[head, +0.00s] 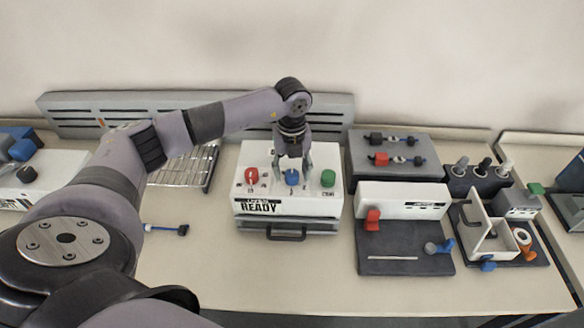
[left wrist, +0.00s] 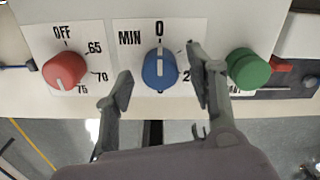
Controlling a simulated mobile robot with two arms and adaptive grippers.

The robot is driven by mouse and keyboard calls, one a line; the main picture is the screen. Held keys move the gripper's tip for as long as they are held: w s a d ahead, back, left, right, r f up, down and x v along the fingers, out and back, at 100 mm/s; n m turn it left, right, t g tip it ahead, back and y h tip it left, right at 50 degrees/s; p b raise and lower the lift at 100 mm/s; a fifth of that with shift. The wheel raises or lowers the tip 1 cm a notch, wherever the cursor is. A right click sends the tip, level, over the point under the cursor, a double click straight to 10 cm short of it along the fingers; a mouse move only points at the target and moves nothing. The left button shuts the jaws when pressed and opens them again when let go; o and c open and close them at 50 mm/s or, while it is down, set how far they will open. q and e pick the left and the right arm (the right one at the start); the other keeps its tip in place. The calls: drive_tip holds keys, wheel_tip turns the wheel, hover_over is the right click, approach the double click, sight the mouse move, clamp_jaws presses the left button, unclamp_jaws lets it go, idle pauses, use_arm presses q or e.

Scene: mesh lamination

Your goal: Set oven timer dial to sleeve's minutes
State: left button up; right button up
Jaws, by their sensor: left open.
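The oven (head: 288,205) is a white box with a READY display on its front and a drawer handle below. On its top is the blue timer dial (head: 291,177), marked MIN. In the left wrist view the blue dial (left wrist: 160,70) has its white line pointing up at 0. My left gripper (head: 292,166) is above the dial, open, with a finger on either side of it; I cannot tell whether they touch it. A small rod with a blue-and-white part and black end (head: 166,229) lies on the table. No minutes on a sleeve are readable. My right gripper is not in view.
A red dial (left wrist: 65,70), marked OFF, 65, 70 and 75, sits left of the blue one, its mark near 75. A green button (left wrist: 247,69) is close on the right. A wire rack (head: 185,165) and a grey stand with rods (head: 362,180) flank the oven.

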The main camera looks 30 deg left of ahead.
use_arm(q)
drive_tip(key=shift+f, duration=0.3)
drive_tip(key=shift+c, duration=0.3)
drive_tip(key=c, duration=1.1)
